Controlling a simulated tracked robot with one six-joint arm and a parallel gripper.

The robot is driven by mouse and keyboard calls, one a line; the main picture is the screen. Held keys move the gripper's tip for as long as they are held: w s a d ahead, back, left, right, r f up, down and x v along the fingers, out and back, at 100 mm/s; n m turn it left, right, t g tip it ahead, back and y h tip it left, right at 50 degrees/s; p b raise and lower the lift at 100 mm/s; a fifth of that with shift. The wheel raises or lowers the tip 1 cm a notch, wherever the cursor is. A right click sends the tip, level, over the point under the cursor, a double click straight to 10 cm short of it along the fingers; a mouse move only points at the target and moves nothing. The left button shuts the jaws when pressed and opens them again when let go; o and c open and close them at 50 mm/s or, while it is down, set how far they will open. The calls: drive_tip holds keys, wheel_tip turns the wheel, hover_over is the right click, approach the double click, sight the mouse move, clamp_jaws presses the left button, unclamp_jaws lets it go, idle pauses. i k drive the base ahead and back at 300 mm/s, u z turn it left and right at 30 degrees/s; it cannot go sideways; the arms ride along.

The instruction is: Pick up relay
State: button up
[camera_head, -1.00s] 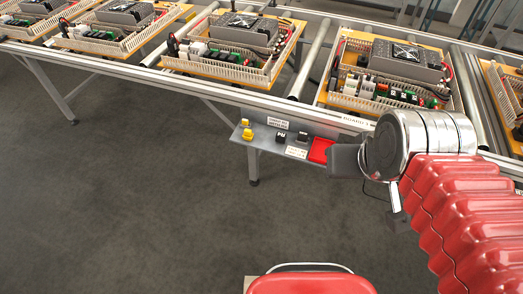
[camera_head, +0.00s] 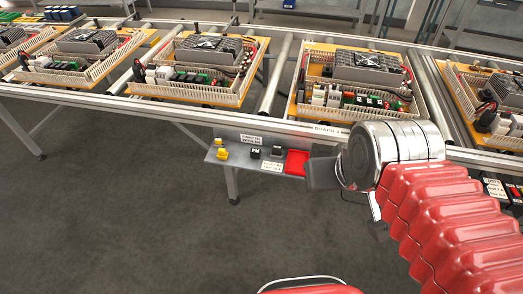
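My gripper (camera_head: 322,174) is a dark grey shape at the end of my red arm, in the right middle of the head view. It is seen from behind and the side, and its fingers cannot be told apart. It appears just right of a red tray (camera_head: 296,161) on a small metal shelf below the conveyor. Two small black blocks stand left of the tray, one (camera_head: 254,152) further left and one (camera_head: 277,151) nearer it. Either may be the relay, but they are too small to tell. Whether my gripper touches anything cannot be seen.
Yellow pieces (camera_head: 222,150) stand at the shelf's left end, with white label cards near the blocks. The roller conveyor (camera_head: 274,85) runs above and behind, carrying boards with wiring ducts (camera_head: 205,65) and electronics. Open grey floor (camera_head: 130,200) lies at the left front.

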sight(255, 153)
drive_tip(key=i, duration=0.95)
drive_tip(key=u, duration=0.4)
drive_tip(key=k, duration=1)
drive_tip(key=z, duration=0.75)
drive_tip(key=i, duration=0.65)
drive_tip(key=u, duration=0.1)
